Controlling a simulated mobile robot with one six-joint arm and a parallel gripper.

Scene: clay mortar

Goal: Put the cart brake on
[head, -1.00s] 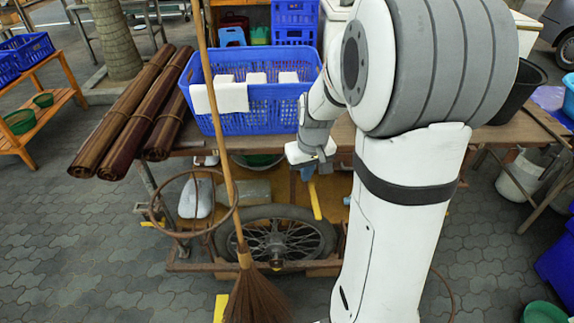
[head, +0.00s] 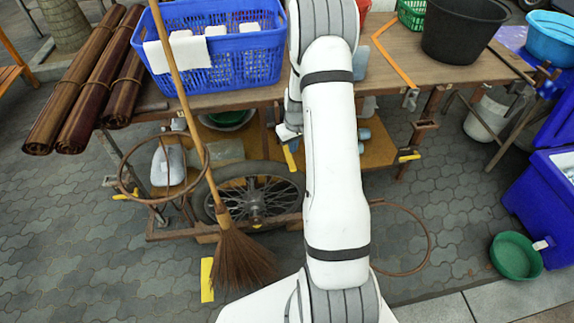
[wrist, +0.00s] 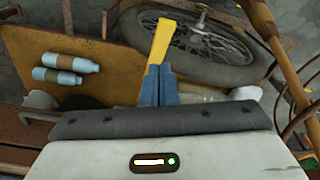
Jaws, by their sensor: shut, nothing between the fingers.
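The cart (head: 440,68) has a brown wooden top. Its spoked wheel (head: 256,200) stands below, and also shows in the wrist view (wrist: 205,45). A yellow lever-like bar (head: 290,161) slants down beside the wheel's right side. In the wrist view the yellow bar (wrist: 161,40) lies straight ahead of my gripper (wrist: 158,72). My gripper's blue fingers are shut and empty, their tips at or very near the bar's near end; contact cannot be told. In the head view my arm partly hides the gripper.
A blue crate with white cloths (head: 225,55) and rolled mats (head: 92,85) are on the cart. A broom (head: 238,255) leans in front of the wheel. Blue bottles (wrist: 68,70) lie on the lower shelf. A blue cooler (head: 548,205) and green basin (head: 515,256) stand right.

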